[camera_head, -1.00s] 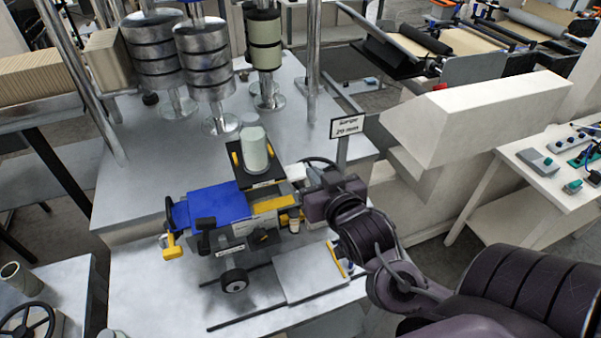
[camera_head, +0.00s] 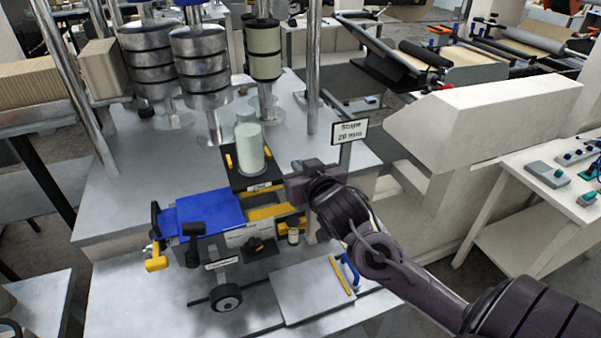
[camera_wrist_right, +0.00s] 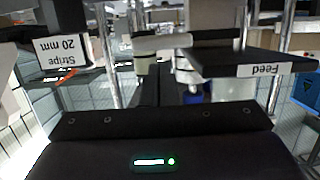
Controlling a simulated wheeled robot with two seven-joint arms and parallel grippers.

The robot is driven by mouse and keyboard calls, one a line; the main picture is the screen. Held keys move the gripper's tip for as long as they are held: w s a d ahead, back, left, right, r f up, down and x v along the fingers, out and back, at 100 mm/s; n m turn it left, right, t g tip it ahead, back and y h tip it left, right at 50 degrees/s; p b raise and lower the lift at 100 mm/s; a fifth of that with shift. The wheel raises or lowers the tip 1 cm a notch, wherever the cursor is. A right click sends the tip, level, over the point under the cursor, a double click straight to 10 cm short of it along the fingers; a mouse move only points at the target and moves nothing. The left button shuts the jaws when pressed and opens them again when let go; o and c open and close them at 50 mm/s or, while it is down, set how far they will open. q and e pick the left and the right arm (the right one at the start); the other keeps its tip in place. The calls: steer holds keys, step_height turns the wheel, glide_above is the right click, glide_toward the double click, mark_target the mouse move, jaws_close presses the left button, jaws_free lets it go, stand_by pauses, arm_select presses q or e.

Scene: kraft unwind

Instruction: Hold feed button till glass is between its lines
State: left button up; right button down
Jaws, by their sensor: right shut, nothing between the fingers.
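A pale green cylinder (camera_head: 250,147) stands upright on a black plate (camera_head: 233,168) with yellow strips beside it. A small label (camera_head: 265,186) is on the plate's front edge; in the right wrist view the plate's label (camera_wrist_right: 265,69) reads "Feed", upside down. My right gripper (camera_head: 292,188) is shut and empty, just right of the plate's front corner. Its fingertips are hard to make out, and I cannot tell if they touch anything. I cannot make out a glass with lines. My left gripper is out of view.
A blue-topped unit (camera_head: 205,208) with a yellow handle (camera_head: 156,264) stands left of my gripper. A "Stripe 20 mm" sign (camera_head: 349,131) stands behind my arm. Metal rollers (camera_head: 200,70) and posts rise at the back. A cream housing (camera_head: 480,125) is at the right.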

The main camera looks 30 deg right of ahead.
steer(key=shift+f, duration=0.6)
